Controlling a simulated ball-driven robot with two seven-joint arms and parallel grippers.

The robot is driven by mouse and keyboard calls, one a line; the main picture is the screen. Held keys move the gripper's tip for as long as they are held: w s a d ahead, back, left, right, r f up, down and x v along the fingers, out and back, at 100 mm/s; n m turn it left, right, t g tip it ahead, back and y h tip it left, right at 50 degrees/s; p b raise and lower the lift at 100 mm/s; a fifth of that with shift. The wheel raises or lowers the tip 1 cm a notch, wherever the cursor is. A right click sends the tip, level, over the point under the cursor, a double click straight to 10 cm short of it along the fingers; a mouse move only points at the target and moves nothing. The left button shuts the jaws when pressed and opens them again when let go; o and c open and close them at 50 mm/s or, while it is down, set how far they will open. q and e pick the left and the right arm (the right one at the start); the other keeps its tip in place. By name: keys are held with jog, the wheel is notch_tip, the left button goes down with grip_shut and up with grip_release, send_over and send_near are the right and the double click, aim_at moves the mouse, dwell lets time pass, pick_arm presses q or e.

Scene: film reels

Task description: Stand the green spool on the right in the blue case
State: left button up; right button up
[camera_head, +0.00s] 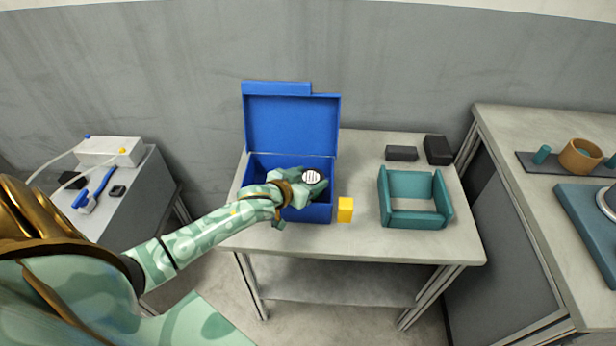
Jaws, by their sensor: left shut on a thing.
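The blue case (318,213) stands open on the middle table, its lid (290,122) raised at the back. My left arm reaches in from the left, and its gripper (298,190) is over the case opening, in front of the inside. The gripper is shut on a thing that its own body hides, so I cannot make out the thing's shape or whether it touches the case. A white striped disc shows at the top of the hand. I cannot clearly pick out the green spool. My right gripper is not in view.
A yellow block (345,209) stands close to the case's right front corner. A teal open-topped frame (415,219) sits to the right, with dark blocks (438,150) behind. A side table (128,190) stands left; a bench at right holds a brown ring (580,158).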

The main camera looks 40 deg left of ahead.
pick_arm(q)
jog(key=shift+f, duration=0.15)
jog(key=o, duration=0.9)
jog(key=shift+c, duration=0.2)
jog(key=r+p+v, duration=0.1)
jog(key=p+v, duration=0.3)
jog(key=v, duration=0.8)
jog(key=shift+r+p, duration=0.15)
jog(key=shift+p, duration=0.15)
jog(key=shift+a, duration=0.1)
